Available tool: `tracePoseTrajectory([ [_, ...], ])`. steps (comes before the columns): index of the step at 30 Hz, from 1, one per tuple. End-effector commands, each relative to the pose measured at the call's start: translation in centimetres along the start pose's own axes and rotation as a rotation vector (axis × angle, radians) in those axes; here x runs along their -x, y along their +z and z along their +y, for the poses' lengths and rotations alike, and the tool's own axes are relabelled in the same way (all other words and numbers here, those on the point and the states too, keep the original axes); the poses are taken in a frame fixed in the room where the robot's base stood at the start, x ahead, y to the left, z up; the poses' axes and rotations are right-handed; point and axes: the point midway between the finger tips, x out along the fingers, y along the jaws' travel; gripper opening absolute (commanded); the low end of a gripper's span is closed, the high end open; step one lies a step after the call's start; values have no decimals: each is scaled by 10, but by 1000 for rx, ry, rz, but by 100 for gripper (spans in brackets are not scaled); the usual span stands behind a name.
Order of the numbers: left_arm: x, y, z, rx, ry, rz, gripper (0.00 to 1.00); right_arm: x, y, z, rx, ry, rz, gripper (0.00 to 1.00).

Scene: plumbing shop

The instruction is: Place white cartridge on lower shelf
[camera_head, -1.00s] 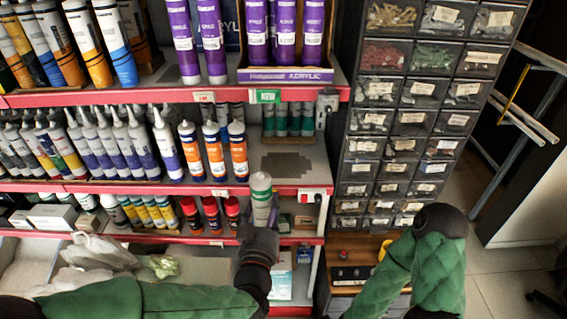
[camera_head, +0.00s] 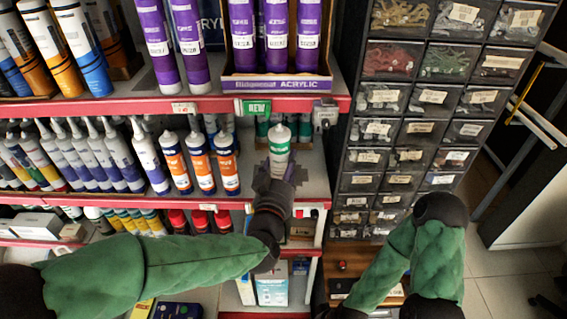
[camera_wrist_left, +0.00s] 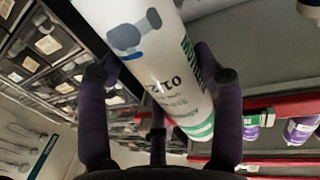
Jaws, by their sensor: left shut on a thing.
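The white cartridge (camera_head: 279,139), with green bands and a pale nozzle, is upright in my left gripper (camera_head: 275,178) in the head view. It appears over the lower shelf (camera_head: 313,178), right of the orange-and-white cartridges; whether its base touches the shelf is hidden by the gripper. In the left wrist view the cartridge (camera_wrist_left: 160,60) fills the middle, with my left gripper's dark fingers (camera_wrist_left: 155,92) on both sides of it. My right arm comes up at the lower right of the head view; its gripper is out of view.
Orange-and-white cartridges (camera_head: 200,160) stand left of the held one. Green-labelled cans (camera_head: 262,128) are behind it. The upper shelf's red edge (camera_head: 200,105) runs overhead, with purple cartridges (camera_head: 276,30) above. A drawer cabinet (camera_head: 400,130) bounds the right. Some bare shelf shows beside the cartridge.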

Motion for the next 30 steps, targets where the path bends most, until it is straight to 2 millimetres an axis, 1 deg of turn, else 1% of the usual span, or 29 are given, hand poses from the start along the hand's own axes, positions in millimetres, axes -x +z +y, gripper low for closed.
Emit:
tracePoseTrajectory([
  [1, -13, 0, -4, 1, -6, 3, 11, -1, 0, 0, 0, 0, 0, 40],
  [3, -28, 0, -7, 2, -5, 2, 11, -2, 0, 1, 0, 0, 0, 40],
  [9, -71, 0, -16, 0, -5, 3, 11, -3, 0, 1, 0, 0, 0, 40],
  [13, -95, -1, -20, 1, -4, 4, 11, -4, 0, 1, 0, 0, 0, 40],
  [16, -93, 13, -20, -1, -2, 2, 11, -7, 0, 2, 0, 0, 0, 40],
  [23, -93, 25, -19, 1, -2, 3, 11, -8, 0, 3, 0, 0, 0, 40],
  [26, -93, 36, -19, -1, -1, 2, 11, -10, 0, 4, 0, 0, 0, 40],
  [30, -92, 59, -20, 0, -2, 0, 11, -14, -1, 5, 0, 0, 0, 40],
])
